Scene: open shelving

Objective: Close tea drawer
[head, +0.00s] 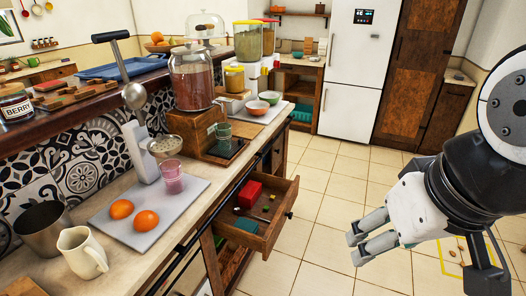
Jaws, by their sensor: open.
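In the head view, a wooden drawer (262,235) is pulled out from under the counter. It holds a red box (249,194), a teal item and a few small pieces. Its knob (289,215) is on the front panel, facing right. My gripper (352,250) is to the right of the drawer and apart from it, with a gap of floor between. Its two fingers point left, toward the drawer front, and are spread with nothing seen between them.
The counter (108,243) at left carries a cutting board (183,203) with oranges, a pink glass, a white jug (82,252) and a large jar dispenser (193,80). A white fridge (356,60) stands at the back.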

